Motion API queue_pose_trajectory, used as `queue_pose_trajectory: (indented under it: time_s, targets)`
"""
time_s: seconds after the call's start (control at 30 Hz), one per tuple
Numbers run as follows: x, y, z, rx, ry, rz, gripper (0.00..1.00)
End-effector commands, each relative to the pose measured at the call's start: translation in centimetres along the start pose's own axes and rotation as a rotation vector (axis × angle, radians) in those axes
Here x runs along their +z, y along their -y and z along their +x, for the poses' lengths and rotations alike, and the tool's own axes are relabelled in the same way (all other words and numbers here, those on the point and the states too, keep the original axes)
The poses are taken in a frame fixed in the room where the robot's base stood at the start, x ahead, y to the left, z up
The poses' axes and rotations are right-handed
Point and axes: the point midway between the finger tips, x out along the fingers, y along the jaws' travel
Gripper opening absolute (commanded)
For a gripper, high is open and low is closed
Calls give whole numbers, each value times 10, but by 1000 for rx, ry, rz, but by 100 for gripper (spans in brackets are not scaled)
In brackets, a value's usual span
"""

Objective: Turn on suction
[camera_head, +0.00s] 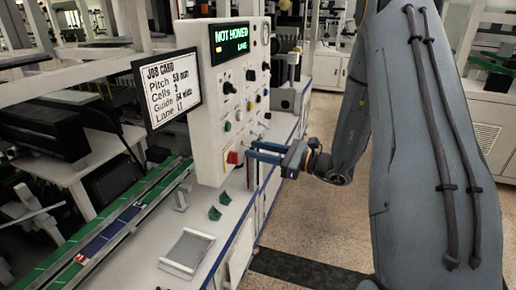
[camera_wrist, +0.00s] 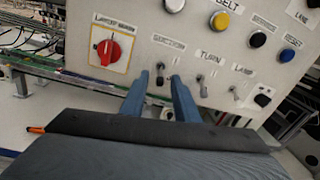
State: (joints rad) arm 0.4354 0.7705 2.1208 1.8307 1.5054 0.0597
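The white control panel (camera_head: 225,110) stands upright left of my arm, and its lower part fills the wrist view (camera_wrist: 240,55). A small metal toggle switch (camera_wrist: 160,76) sits under a label that appears to read SUCTION. My gripper (camera_wrist: 160,78) points at the panel with its two blue fingers apart, one on each side of this toggle. In the head view my gripper (camera_head: 250,151) is at the panel's lower right. I cannot tell whether the fingers touch the toggle, or its exact lever position.
A red rotary switch (camera_wrist: 108,50) is left of the toggle. A toggle labelled TURN (camera_wrist: 202,86) and one labelled LAMP (camera_wrist: 234,92) are to the right. Yellow (camera_wrist: 220,20) and blue (camera_wrist: 287,55) buttons sit above. The panel display (camera_head: 231,41) reads NOT HOMED.

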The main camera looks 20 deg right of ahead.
Motion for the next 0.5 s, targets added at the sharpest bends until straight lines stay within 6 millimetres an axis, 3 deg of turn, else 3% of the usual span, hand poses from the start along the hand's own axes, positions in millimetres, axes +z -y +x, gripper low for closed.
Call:
queue_pose_trajectory:
  time_s: [0.3, 0.47, 0.5]
  targets:
    - [0, 0, 3, 0, 0, 0, 27]
    - [0, 0, 3, 0, 0, 0, 0]
    - [0, 0, 3, 0, 0, 0, 0]
